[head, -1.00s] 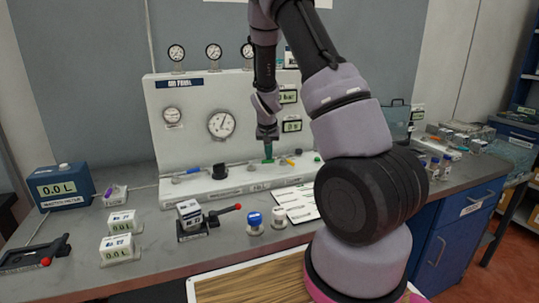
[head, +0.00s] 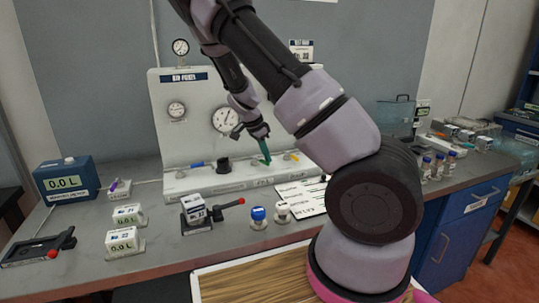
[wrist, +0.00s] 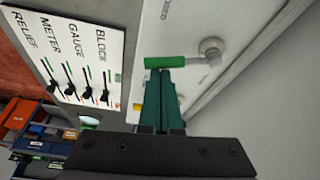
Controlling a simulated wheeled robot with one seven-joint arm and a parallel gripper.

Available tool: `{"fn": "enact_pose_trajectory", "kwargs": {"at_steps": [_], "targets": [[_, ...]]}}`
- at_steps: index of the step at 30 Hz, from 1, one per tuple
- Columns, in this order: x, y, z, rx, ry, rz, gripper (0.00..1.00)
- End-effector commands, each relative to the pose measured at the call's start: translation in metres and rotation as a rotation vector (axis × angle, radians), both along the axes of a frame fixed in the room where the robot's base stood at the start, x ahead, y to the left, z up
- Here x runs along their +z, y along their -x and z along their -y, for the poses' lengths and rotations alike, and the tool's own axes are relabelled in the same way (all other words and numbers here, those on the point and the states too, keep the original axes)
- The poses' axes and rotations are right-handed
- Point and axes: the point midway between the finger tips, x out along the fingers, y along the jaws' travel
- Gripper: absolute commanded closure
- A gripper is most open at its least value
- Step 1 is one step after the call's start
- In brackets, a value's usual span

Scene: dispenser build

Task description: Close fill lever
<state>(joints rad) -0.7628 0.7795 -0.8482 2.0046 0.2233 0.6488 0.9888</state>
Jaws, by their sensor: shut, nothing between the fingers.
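A lever with a green handle (wrist: 165,62) reaches left from its round pivot (wrist: 211,48) on the white panel base in the wrist view. I take it to be the fill lever; a small label that seems to read FILL sits below that spot in the head view. My gripper (wrist: 165,72) is shut and empty, its green fingertips at the handle's near side, touching or almost touching it. In the head view my gripper (head: 267,162) tilts down to the base, and the fingers hide most of the handle.
The white gauge panel (head: 188,142) stands behind, with a blue lever (head: 197,164) and a black knob (head: 223,164) on its base. A labelled card (head: 300,198), blue- and white-capped bottles, and a red-tipped lever device (head: 196,212) stand in front. A printed card (wrist: 75,50) shows in the wrist view.

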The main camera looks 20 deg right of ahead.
Motion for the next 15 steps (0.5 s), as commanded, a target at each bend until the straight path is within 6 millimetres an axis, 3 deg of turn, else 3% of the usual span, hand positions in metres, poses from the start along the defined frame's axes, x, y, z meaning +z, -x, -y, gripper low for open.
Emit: {"fn": "enact_pose_trajectory", "kwargs": {"at_steps": [4,15], "targets": [[0.0,0.002,-0.007,-0.085,0.0,0.0,1.0],[0.0,0.004,-0.014,-0.076,-0.001,-0.001,1.0]]}}
